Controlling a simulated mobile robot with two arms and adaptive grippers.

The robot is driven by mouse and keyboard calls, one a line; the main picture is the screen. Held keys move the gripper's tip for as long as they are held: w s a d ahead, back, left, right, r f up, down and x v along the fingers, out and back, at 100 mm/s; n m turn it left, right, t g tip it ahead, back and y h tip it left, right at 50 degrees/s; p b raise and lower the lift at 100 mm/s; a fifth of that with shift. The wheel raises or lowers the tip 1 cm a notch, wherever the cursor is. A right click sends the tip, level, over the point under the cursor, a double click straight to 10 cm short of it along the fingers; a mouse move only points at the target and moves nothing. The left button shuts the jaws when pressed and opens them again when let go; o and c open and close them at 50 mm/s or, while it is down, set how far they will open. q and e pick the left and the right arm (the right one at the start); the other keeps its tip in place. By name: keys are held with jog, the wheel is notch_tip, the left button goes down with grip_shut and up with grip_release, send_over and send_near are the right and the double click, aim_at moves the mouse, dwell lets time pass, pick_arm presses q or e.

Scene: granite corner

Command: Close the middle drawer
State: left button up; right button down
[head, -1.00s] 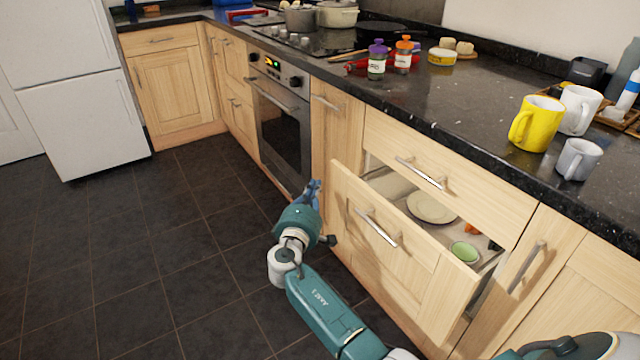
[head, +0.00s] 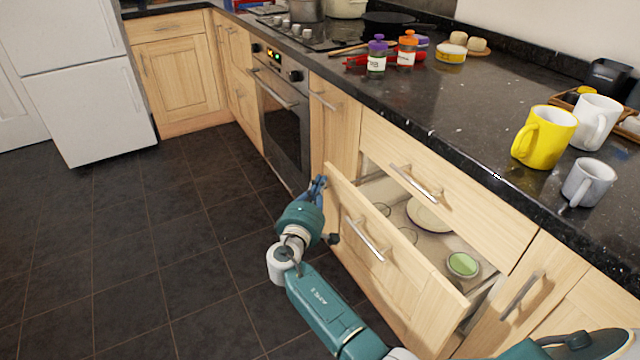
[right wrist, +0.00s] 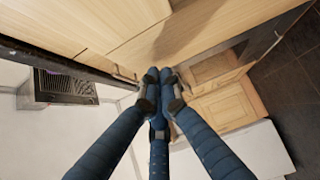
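The middle drawer (head: 345,262) is pulled out below the shut top drawer (head: 455,190). Its wooden front has a metal bar handle (head: 365,240). A pale plate (head: 428,214) and a green bowl (head: 463,265) show inside it. My right gripper (head: 318,187) is at the left edge of the drawer front in the head view; I cannot tell whether it touches. In the right wrist view its blue fingers (right wrist: 158,78) are drawn together with nothing visible between them. My left gripper is not in view.
The dark countertop (head: 470,115) holds a yellow mug (head: 544,136), a white mug (head: 594,122), a grey mug (head: 588,182) and two spice jars. An oven (head: 284,122) stands left of the drawers. The tiled floor (head: 150,260) at left is clear.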

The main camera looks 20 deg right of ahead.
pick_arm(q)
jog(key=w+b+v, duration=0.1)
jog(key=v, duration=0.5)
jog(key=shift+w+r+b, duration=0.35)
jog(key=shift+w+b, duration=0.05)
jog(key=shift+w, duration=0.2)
pick_arm(e)
jog(key=shift+w+d+r, duration=0.1)
jog(key=shift+w+d, duration=0.05)
jog(key=shift+d, duration=2)
jog(key=shift+w+d, duration=0.15)
jog(key=shift+d, duration=1.95)
jog(key=shift+w+d+r, duration=0.1)
jog(key=shift+w+d, duration=0.05)
jog(key=shift+d, duration=2)
jog(key=shift+f, duration=0.1)
